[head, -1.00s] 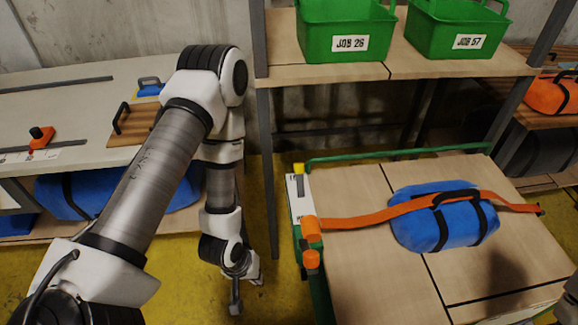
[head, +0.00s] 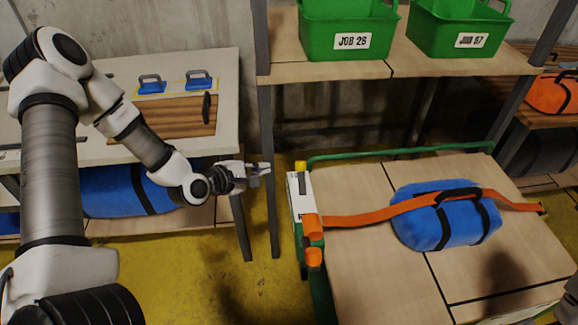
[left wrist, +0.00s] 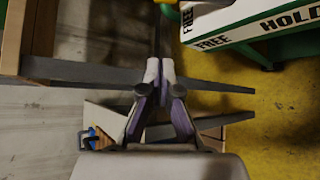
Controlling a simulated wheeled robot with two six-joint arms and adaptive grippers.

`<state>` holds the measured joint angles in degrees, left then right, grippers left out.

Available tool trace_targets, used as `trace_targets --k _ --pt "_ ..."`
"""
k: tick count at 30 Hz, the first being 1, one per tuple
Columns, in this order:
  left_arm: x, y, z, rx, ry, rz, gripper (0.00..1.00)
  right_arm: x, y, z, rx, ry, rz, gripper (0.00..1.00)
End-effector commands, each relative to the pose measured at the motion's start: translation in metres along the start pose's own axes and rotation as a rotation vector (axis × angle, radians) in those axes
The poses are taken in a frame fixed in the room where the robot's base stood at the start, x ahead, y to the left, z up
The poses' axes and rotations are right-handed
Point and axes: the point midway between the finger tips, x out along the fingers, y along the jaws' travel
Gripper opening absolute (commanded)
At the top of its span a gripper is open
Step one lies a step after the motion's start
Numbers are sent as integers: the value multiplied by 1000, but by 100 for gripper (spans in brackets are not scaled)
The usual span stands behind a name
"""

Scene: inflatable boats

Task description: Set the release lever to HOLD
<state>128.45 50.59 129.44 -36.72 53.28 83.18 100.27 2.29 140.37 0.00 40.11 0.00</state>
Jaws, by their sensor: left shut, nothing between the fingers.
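The release lever (head: 300,167) shows as a yellow piece at the far end of a white plate (head: 297,190) on the cart's left edge. In the left wrist view the plate (left wrist: 250,27) reads FREE at its left end and HOLD towards the right. The lever's exact setting is hard to tell. My left gripper (head: 264,169) is shut and empty, left of the lever and apart from it, pointing towards the plate. Its closed fingertips also show in the left wrist view (left wrist: 160,70). My right gripper is out of view.
The cart (head: 350,265) carries a blue bag (head: 440,228) under an orange strap (head: 370,215). Orange fittings (head: 312,228) sit by the plate's near end. A shelf post (head: 268,180) stands by my left gripper. Green bins (head: 345,45) stand on the shelf above.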

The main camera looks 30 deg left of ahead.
Motion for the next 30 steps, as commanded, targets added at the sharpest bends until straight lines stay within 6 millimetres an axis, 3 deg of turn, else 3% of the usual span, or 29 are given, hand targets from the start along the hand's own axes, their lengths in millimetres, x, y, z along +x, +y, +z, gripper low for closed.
trace_targets --k 11,18,30 --pt "81 -2 1 7 -3 -4 0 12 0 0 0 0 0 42" --pt "69 0 35 1 -3 -2 0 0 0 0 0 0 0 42" --pt "68 -1 38 1 -1 -1 0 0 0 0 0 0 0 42"
